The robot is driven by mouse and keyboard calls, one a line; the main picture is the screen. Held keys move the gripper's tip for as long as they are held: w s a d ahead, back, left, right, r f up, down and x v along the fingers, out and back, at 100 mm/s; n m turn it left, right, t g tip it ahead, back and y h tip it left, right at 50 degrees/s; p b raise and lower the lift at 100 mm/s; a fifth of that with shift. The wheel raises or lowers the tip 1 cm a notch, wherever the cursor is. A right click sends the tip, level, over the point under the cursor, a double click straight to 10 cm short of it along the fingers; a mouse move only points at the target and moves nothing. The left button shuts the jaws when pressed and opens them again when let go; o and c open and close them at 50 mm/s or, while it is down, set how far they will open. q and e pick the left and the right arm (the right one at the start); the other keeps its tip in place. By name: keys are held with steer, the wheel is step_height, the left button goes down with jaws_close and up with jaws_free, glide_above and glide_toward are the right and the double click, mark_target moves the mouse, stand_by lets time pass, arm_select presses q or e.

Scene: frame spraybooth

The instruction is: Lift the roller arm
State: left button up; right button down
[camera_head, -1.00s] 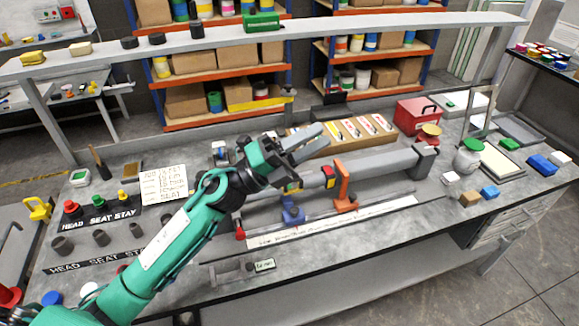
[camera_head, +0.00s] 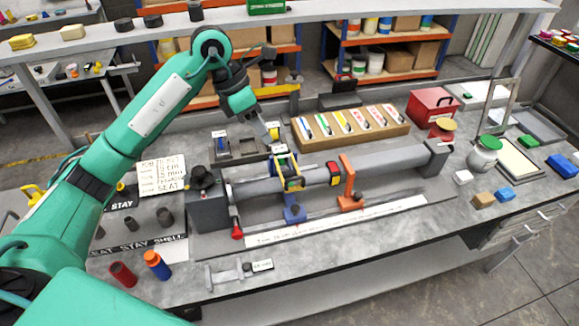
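A long grey tube (camera_head: 390,161) lies across a fixture in the middle of the bench. An orange upright bracket (camera_head: 348,181) and a blue stand (camera_head: 293,212) stand at the tube. Above the blue stand, a yellow, green and blue piece (camera_head: 286,171) sits at the tube; I cannot tell for sure which part is the roller arm. My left gripper (camera_head: 269,135) points down just behind this piece, near a dark tray. Its fingers are seen from the side, so its opening and any contact are unclear. My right gripper is not in view.
A dark slotted tray (camera_head: 240,150) stands behind the tube, with a cardboard box of coloured packets (camera_head: 350,122) to its right. A red toolbox (camera_head: 432,106) and a jar (camera_head: 484,153) stand further right. A red bottle (camera_head: 122,275) stands near the front left. An overhead shelf (camera_head: 330,18) spans the back.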

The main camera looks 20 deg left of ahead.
arm_select(q)
steer(key=p+x, duration=0.4)
steer(key=x, duration=0.9)
steer(key=shift+d+f+p, duration=0.15)
steer(key=shift+f+p, duration=0.1)
steer(key=shift+p, duration=0.15)
jaws_close()
